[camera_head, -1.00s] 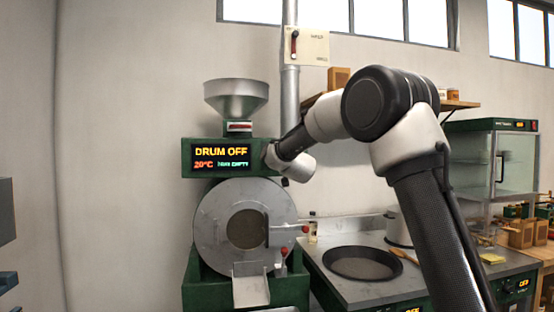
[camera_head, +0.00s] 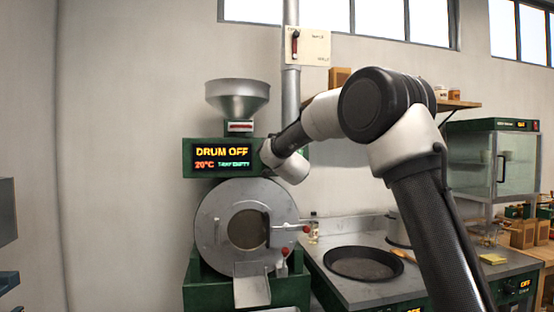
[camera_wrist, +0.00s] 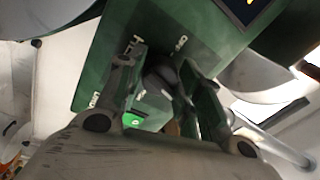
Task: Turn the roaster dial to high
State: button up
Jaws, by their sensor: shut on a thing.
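The roaster (camera_head: 245,215) stands left of centre in the head view, with a green control box above its round steel drum. Its display (camera_head: 222,157) reads DRUM OFF, 20°C and TRAY EMPTY. In the wrist view, the dark dial (camera_wrist: 160,78) sits on the green panel (camera_wrist: 88,75), with small white labels around it that are hard to read. My gripper (camera_wrist: 160,72) is shut on the dial, one finger on each side. In the head view my wrist is at the right end of the control box; the fingers and dial are hidden.
A steel hopper (camera_head: 237,95) tops the roaster and a chute (camera_head: 251,286) juts out below the drum. To the right, a counter (camera_head: 345,286) carries a round dark pan (camera_head: 362,264). A glass cabinet (camera_head: 500,165) stands at the far right.

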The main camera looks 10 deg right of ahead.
jog(key=m, duration=0.7)
jog(key=shift+m+h, duration=0.4)
jog(key=m, duration=0.4)
jog(key=shift+r+m+g, duration=0.1)
jog(key=shift+m+g, duration=0.2)
jog(key=shift+g, duration=0.1)
jog(key=shift+m, duration=1.5)
jog(key=o, duration=1)
jog(key=shift+o, duration=0.2)
jog(key=shift+r, duration=0.1)
jog(key=s+a, duration=0.1)
jog(key=s, duration=1.1)
